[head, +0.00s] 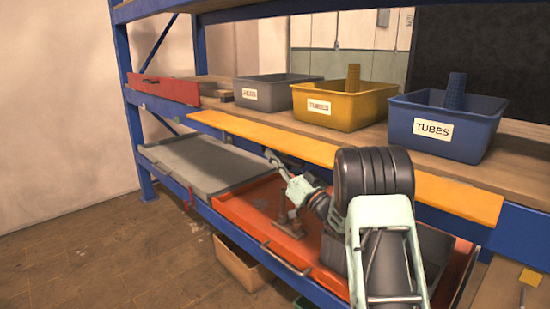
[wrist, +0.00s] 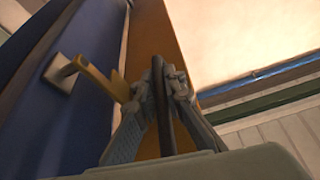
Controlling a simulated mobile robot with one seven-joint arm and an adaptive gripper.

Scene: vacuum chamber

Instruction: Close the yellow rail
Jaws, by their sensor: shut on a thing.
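The yellow rail (head: 260,132) is a long flat orange-yellow board along the front of the middle shelf. It sticks out from the blue beam, nearly level. In the wrist view the rail (wrist: 152,38) runs up behind the fingers. My gripper (head: 272,156) is at the rail's front edge, left of its middle, reaching from below; the fingertips are partly hidden in the head view. In the wrist view my gripper (wrist: 162,82) has its fingers closed around a thin dark strip, which looks like the rail's shaded edge. A yellow bracket (wrist: 102,82) stands out from the blue beam.
Grey (head: 275,88), yellow (head: 345,105) and blue (head: 447,125) bins stand on the shelf behind the rail. A red panel (head: 165,89) is at the left. Below are a grey tray (head: 205,163) and an orange tray (head: 250,210). The floor at left is clear.

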